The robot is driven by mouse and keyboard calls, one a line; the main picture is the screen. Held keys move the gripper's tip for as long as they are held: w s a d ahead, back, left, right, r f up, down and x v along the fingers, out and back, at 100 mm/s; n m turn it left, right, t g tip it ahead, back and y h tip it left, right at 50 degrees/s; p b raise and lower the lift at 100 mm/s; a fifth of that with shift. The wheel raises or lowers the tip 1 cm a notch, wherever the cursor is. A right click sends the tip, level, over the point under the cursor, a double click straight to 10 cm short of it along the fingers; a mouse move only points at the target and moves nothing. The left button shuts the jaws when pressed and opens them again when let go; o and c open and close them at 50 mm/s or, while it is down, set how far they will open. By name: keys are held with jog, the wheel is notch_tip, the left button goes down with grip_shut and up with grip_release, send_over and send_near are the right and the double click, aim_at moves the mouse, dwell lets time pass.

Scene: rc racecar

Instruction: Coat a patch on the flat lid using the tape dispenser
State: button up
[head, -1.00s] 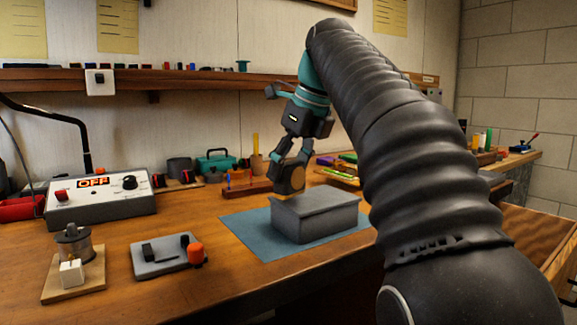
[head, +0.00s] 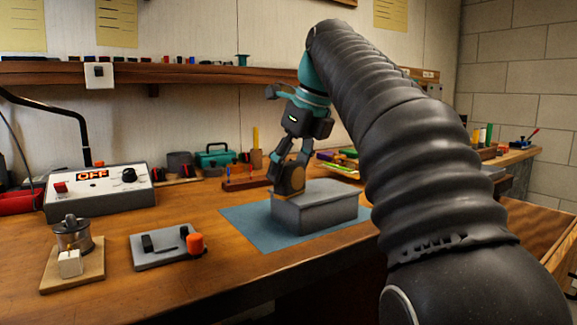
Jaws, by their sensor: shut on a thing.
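A grey box with a flat lid (head: 325,193) sits on a blue mat (head: 252,230) on the wooden bench. My gripper (head: 287,172) points down over the lid's left end and is shut on the tape dispenser (head: 291,179), a dark rounded body with a tan round face. The dispenser's lower edge is at or just over the lid's near left part. I cannot tell whether it touches. No coated patch can be made out on the lid. The dispenser hides part of the lid's left end.
A control box reading OFF (head: 98,190), a grey plate with an orange knob (head: 166,248) and a wooden block with a metal pot (head: 73,255) stand at the left. A wooden rack (head: 248,183) is behind the mat. Bare bench lies left of the mat.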

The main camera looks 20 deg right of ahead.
aim_at(302, 165)
jog(key=shift+d, duration=0.15)
jog(key=shift+w+d+r+p, duration=0.2)
jog(key=shift+d+p, duration=0.3)
jog(key=shift+p, duration=0.15)
jog(key=shift+w+d+f, duration=0.1)
jog(key=shift+w+d, duration=0.3)
jog(key=shift+d, duration=0.85)
jog(key=shift+w+d+f, duration=0.1)
jog(key=shift+w+d, duration=0.3)
jog(key=shift+d, duration=0.9)
jog(key=shift+w+d+f, duration=0.1)
jog(key=shift+w+d, duration=0.3)
jog(key=shift+d, duration=0.85)
jog(key=shift+w+d+r, duration=0.1)
jog(key=shift+w+d, duration=0.15)
jog(key=shift+d, duration=0.5)
jog(key=shift+w+d+r, duration=0.1)
jog(key=shift+w+d, duration=0.15)
jog(key=shift+d, duration=0.45)
jog(key=shift+a, duration=0.15)
